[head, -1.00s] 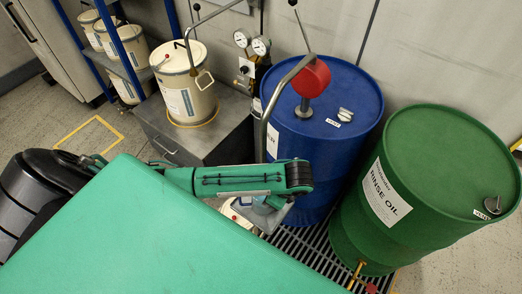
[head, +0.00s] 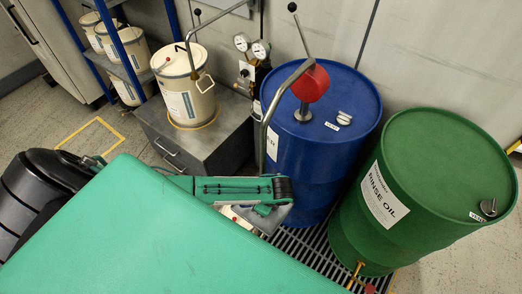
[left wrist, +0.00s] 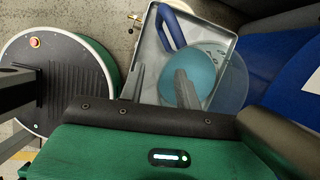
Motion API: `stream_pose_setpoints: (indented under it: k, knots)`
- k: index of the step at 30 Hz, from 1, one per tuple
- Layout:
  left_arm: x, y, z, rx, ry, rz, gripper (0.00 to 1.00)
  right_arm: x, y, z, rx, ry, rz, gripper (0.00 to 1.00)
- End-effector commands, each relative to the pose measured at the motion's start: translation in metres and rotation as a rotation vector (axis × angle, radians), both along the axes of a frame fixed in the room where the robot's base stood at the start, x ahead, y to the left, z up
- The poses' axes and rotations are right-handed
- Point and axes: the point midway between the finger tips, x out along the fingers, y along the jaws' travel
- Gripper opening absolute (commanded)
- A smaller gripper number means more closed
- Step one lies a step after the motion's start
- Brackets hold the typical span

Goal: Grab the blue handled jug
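The blue-handled jug shows in the left wrist view, with its blue handle (left wrist: 172,27) at the top and a clear round body (left wrist: 236,82) with teal contents (left wrist: 204,66). It sits in a grey tray (left wrist: 151,38). My left gripper (left wrist: 160,71) is open and empty, its two fingers apart. The handle lies just beyond the fingertips, and the right finger overlaps the teal contents in the picture. I cannot tell the height gap. In the head view my left arm's end hides the jug and the gripper. My right gripper is not in view.
A blue drum (head: 345,95) with a hand pump (head: 310,85) stands behind my left arm. A green drum (head: 445,150) stands to its right. A grey cabinet (head: 225,130) bears a cream bucket (head: 188,88). A floor grate (head: 315,250) lies below the drums.

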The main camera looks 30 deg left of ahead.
Motion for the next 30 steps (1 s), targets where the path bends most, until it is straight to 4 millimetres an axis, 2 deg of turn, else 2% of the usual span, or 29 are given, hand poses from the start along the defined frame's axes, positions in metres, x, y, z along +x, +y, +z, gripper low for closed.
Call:
stream_pose_setpoints:
  k: [4,12,13,18,30]
  knots:
    - [-0.001,0.006,-0.015,0.001,0.0,0.0,0.34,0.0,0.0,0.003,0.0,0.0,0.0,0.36]
    - [-0.001,0.007,-0.018,0.0,-0.001,-0.001,0.34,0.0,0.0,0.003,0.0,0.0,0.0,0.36]
    - [-0.001,0.007,-0.018,0.0,-0.001,-0.001,0.32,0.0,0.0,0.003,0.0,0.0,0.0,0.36]
    - [-0.001,0.007,-0.018,0.0,-0.001,-0.001,0.0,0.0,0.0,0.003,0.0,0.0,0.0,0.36]
    - [-0.001,0.006,-0.017,-0.001,-0.002,-0.001,0.0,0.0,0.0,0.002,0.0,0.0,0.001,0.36]
